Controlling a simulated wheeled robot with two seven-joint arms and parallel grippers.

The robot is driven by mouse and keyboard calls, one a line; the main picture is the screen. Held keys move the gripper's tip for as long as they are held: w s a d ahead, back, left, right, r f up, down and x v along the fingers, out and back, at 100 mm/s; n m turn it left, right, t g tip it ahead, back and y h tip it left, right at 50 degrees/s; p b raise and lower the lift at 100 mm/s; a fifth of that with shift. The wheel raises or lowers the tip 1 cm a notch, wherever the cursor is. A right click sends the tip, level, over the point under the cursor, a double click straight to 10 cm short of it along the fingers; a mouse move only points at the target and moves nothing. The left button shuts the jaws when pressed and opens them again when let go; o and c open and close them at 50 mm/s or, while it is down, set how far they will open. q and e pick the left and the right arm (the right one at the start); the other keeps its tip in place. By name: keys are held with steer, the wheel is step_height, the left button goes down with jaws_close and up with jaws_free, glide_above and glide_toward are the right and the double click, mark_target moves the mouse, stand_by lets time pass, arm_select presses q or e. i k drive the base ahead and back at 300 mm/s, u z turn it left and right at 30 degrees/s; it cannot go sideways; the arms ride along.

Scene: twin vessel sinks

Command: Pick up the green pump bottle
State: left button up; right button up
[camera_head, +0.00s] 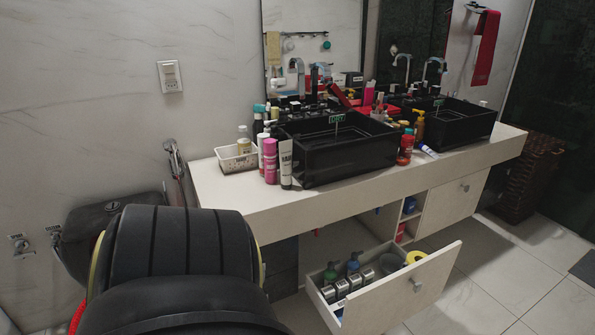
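Two small pump bottles stand upright in the open drawer (424,287) under the counter. Neither of my grippers is in view, and nothing is seen holding either bottle.
Several silver-and-dark containers (341,288) and a yellow round item (416,256) share the drawer. The white counter (240,199) overhangs it, with two black sinks (345,158) and crowded bottles above. Tiled floor (490,275) is clear at right. A black toilet (95,220) stands left.

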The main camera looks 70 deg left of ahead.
mark_target(330, 277)
steer(key=k, duration=0.2)
steer(key=u, duration=1)
